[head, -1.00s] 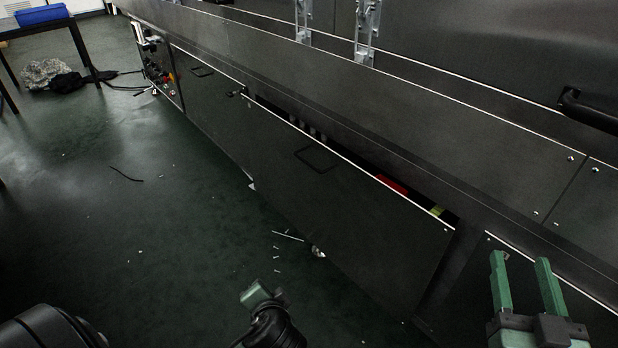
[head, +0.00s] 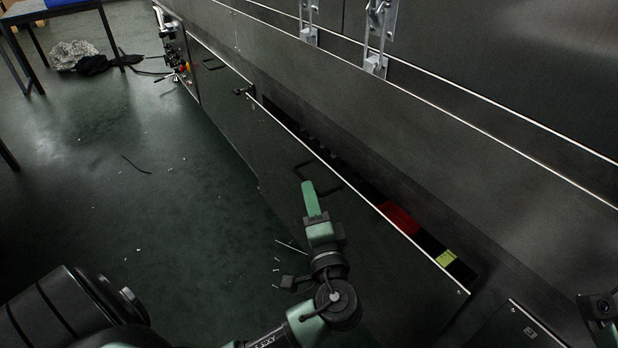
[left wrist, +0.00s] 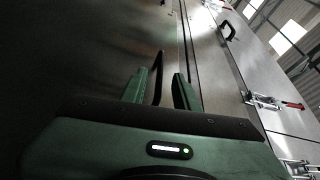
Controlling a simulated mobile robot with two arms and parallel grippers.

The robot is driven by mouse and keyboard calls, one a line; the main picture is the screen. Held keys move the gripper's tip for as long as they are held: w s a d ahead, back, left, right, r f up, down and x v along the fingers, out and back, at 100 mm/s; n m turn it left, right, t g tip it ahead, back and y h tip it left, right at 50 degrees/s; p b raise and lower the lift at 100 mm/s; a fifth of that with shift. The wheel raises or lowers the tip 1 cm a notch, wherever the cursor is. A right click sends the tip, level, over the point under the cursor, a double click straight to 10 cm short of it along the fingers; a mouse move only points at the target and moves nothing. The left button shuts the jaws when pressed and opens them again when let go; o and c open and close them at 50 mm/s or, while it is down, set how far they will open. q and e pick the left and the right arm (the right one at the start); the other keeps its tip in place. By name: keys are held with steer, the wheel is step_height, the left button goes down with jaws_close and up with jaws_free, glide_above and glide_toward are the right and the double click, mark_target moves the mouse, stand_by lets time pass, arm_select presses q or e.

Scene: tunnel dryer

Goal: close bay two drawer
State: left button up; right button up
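The bay two drawer (head: 385,240), a wide dark front with a pale top edge, stands partly open. A dark gap shows behind it. Its black handle (head: 302,167) is near the top edge, and its lower part is hidden by my left gripper (head: 308,186). In the left wrist view the two green fingers (left wrist: 160,80) are apart, with the dark handle bar (left wrist: 160,62) showing between them. I cannot tell whether they touch it. Part of my right arm shows at the lower right edge; its fingertips are out of view.
Red (head: 399,216) and yellow-green (head: 446,257) items lie inside the drawer. Another closed dark front (head: 215,90) with a handle is farther along. Metal latches (head: 376,50) line the panel above. The green floor (head: 110,210) at left is mostly clear, with small debris. A table (head: 45,12) stands far left.

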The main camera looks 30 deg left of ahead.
mark_target(306, 179)
arm_select(q)
steer(key=b+x, duration=0.1)
steer(key=x, duration=0.4)
steer(key=shift+w+a, duration=0.25)
steer(key=shift+a, duration=0.05)
jaws_close()
stand_by(1.1)
